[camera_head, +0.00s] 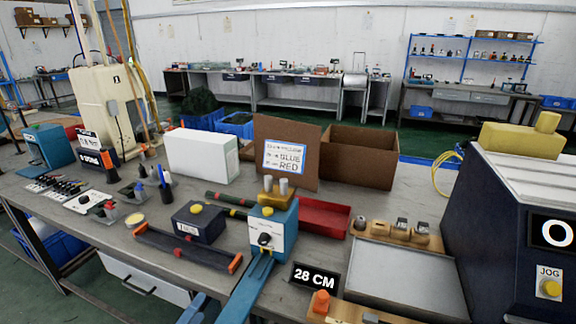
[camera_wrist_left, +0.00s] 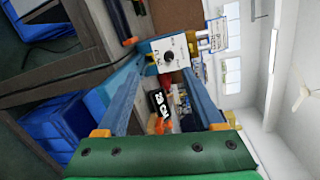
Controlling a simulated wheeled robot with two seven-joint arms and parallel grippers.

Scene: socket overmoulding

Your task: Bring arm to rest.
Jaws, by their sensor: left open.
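My left gripper (camera_head: 232,278) comes in at the bottom centre of the head view, showing as two blue fingers spread apart. In the left wrist view the same gripper (camera_wrist_left: 160,82) shows two blue fingers with a wide gap and a green body behind. Nothing is held between them. A blue box with a white dial face (camera_head: 268,236) stands just beyond the fingers; it also shows past the fingertips in the wrist view (camera_wrist_left: 170,52). I cannot tell whether a finger touches it. My right gripper is not in view.
The bench holds a dark box with a yellow button (camera_head: 198,223), a red tray (camera_head: 322,217), a "28 CM" sign (camera_head: 315,279), a cardboard box (camera_head: 360,158) and a white box (camera_head: 201,155). A dark machine (camera_head: 500,225) stands at right. A grey tray (camera_head: 408,278) looks empty.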

